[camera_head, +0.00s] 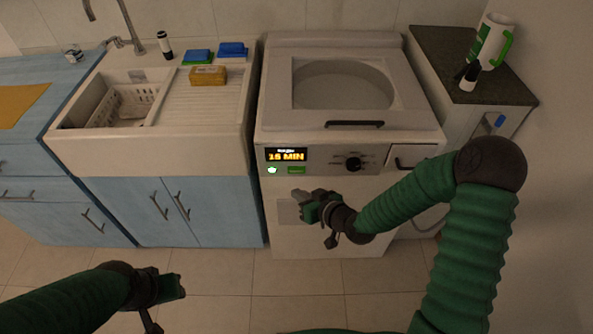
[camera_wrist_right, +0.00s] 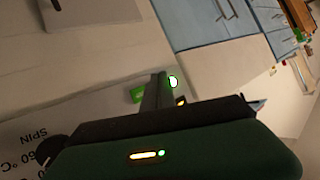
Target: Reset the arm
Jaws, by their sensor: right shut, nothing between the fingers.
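My right arm comes in from the right in the head view. Its gripper (camera_head: 300,197) is in front of the white washing machine (camera_head: 330,222), just below the control panel's left part. It is shut and empty. In the right wrist view its fingers (camera_wrist_right: 157,90) are together, close to the panel and a green button (camera_wrist_right: 137,95). A lit round button (camera_wrist_right: 173,81) shows just beyond the fingertips. My left gripper (camera_head: 178,288) is low at the left, over the floor, away from everything. Whether its fingers are open or shut is unclear.
The machine's display (camera_head: 286,155) reads 15 MIN, beside a knob (camera_head: 353,163). A sink (camera_head: 150,140) with sponges (camera_head: 208,75) stands left, above blue cabinets (camera_head: 180,210). The floor in front is clear.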

